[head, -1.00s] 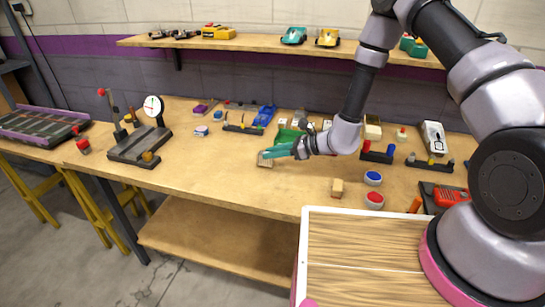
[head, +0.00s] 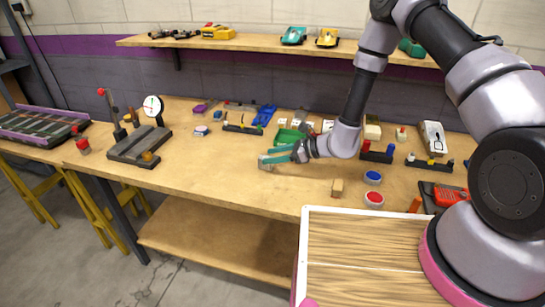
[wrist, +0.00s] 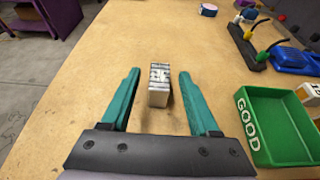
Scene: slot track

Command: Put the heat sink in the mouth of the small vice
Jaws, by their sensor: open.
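A small pale block with grey and dark stripes across its top, which looks like the heat sink (wrist: 159,85), stands on the bench in the wrist view. My gripper (wrist: 159,75) is open, with one teal finger on each side of the block and a gap to each. In the head view my gripper (head: 263,158) is low over the bench and mostly hides the block. A blue thing with a dark part (head: 264,115) lies farther back on the bench; it may be the small vice, but I cannot tell for sure. It also shows in the wrist view (wrist: 296,60).
A green bin marked GOOD (wrist: 278,125) stands close to the right of my gripper. A dark rack with coloured posts (head: 242,124) is behind.

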